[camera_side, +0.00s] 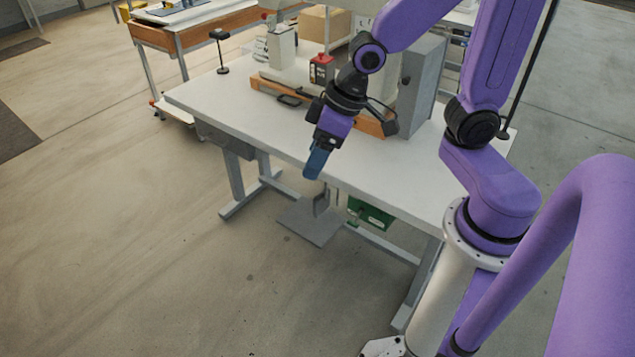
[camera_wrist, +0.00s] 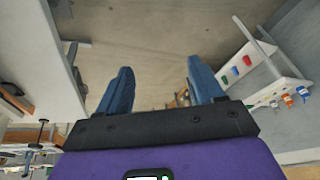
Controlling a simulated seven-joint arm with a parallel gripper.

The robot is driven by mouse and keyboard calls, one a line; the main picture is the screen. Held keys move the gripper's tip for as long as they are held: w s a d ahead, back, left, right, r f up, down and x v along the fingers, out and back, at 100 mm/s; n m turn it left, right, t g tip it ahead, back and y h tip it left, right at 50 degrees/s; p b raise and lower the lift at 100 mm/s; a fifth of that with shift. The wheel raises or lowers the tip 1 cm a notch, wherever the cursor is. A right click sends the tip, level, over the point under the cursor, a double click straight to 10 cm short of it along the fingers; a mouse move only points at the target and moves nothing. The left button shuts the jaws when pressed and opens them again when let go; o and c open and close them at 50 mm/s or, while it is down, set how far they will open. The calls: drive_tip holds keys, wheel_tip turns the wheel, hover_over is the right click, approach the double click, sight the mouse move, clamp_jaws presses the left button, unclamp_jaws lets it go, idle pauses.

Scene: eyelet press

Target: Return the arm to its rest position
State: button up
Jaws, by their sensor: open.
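My gripper (camera_side: 316,162) is at the front edge of the white work table (camera_side: 215,97) in the side view, with its blue fingers pointing down. In the wrist view the two blue fingers of my gripper (camera_wrist: 160,88) stand wide apart with nothing between them, so it is open and empty. Bare floor shows beyond the fingertips. The side view does not show clearly how far the fingers are from the table edge.
An eyelet press (camera_side: 287,50) stands at the table's back, with a red-topped box (camera_side: 322,70) beside it. A grey cabinet (camera_side: 424,75) is at the right. A foot pedal plate (camera_side: 310,222) and a green box (camera_side: 370,213) are below. Open floor (camera_side: 130,230) lies left.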

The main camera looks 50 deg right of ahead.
drive_tip(key=s+d+r+n+g+h, duration=0.1)
drive_tip(key=s+d+n, duration=0.1)
drive_tip(key=s, duration=0.5)
drive_tip(key=s+d+n+g+h, duration=0.1)
drive_tip(key=s+n+g, duration=0.1)
drive_tip(key=s+n, duration=0.3)
drive_tip(key=s, duration=0.3)
drive_tip(key=shift+d+r, duration=0.35)
drive_tip(key=shift+d, duration=0.05)
drive_tip(key=shift+w, duration=0.1)
idle(1.7)
